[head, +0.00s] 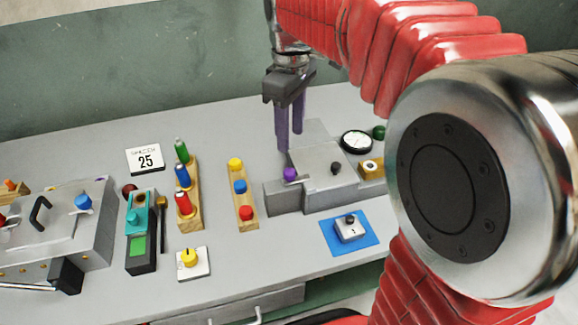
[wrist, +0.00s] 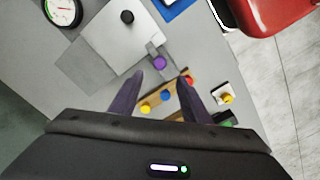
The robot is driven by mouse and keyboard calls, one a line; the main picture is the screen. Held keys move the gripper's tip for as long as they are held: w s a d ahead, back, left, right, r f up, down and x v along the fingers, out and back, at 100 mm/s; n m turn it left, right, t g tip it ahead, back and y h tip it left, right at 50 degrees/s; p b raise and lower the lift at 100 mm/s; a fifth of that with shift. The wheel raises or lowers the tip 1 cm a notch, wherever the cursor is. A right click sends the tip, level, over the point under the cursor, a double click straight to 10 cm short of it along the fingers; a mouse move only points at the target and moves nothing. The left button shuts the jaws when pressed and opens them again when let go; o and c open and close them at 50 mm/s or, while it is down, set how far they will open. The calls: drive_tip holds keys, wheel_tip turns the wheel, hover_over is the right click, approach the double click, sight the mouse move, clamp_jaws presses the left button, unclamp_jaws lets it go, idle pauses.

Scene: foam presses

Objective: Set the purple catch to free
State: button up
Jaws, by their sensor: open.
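The purple catch (head: 290,174) is a small round knob on the left part of a low grey press (head: 325,180). It also shows in the wrist view (wrist: 159,62), just beyond the space between my fingertips. My gripper (head: 290,142) points down above and slightly behind the catch, with its two dark purple fingers apart. In the wrist view my gripper (wrist: 162,77) is open with nothing held between the fingers, and no contact with the catch shows. I cannot tell the catch's setting from these views.
A black knob (head: 336,168) sits on the press, with a round gauge (head: 356,141) behind it. A wooden strip with coloured knobs (head: 240,187) stands to the left. A blue mat with a small switch box (head: 349,231) lies in front. Free table lies behind the strip.

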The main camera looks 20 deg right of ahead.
sight(290, 171)
wheel_tip(290, 171, down, 11)
drive_tip(key=shift+f, duration=0.15)
idle(0.4)
drive_tip(key=shift+c, duration=0.4)
clamp_jaws()
